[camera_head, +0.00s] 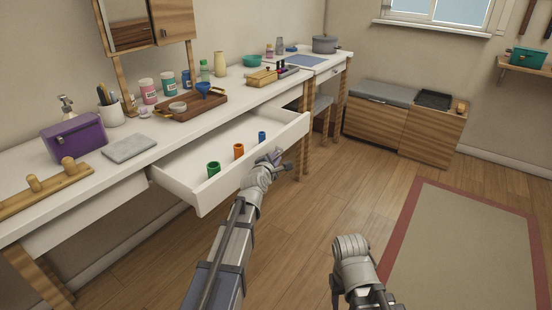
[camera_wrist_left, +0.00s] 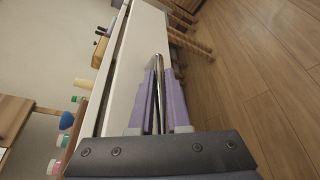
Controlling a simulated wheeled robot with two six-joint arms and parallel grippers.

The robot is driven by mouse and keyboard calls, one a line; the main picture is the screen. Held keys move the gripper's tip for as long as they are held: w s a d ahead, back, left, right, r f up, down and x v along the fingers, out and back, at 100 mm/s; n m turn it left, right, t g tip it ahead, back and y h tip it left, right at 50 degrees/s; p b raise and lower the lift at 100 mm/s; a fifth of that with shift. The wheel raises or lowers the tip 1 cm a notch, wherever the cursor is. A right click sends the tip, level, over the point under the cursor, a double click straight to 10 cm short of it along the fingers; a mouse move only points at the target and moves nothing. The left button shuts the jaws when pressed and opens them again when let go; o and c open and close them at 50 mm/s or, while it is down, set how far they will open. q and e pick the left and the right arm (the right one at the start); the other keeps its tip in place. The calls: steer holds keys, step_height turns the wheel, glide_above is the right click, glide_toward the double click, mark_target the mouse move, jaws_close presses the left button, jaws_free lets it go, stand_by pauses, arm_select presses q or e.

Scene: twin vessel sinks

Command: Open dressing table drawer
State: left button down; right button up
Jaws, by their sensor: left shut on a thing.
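The white dressing table drawer (camera_head: 215,180) stands pulled out from under the long white tabletop in the head view. It holds a green cup (camera_head: 213,169), an orange cup (camera_head: 239,151) and a blue cup (camera_head: 262,137). My left gripper (camera_head: 274,157) is at the middle of the drawer's front. In the left wrist view its purple fingers (camera_wrist_left: 158,92) are shut around the metal bar handle (camera_wrist_left: 158,64) on the white drawer front (camera_wrist_left: 137,55). Part of my right arm shows at the bottom of the head view, but its fingers do not show.
The dressing table top (camera_head: 180,141) carries a purple box (camera_head: 75,138), a grey slab (camera_head: 129,147), a wooden tray (camera_head: 172,112) and several bottles. A wooden cabinet (camera_head: 375,126) stands at the back. The floor (camera_head: 330,200) before the drawer is clear, with a rug (camera_head: 460,250) at right.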

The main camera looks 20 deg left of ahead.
arm_select(q)
steer(key=c, duration=0.9)
jaws_free()
steer(key=p+v, duration=0.1)
steer(key=v, duration=0.7)
steer(key=shift+p, duration=0.35)
steer(key=shift+w, duration=0.1)
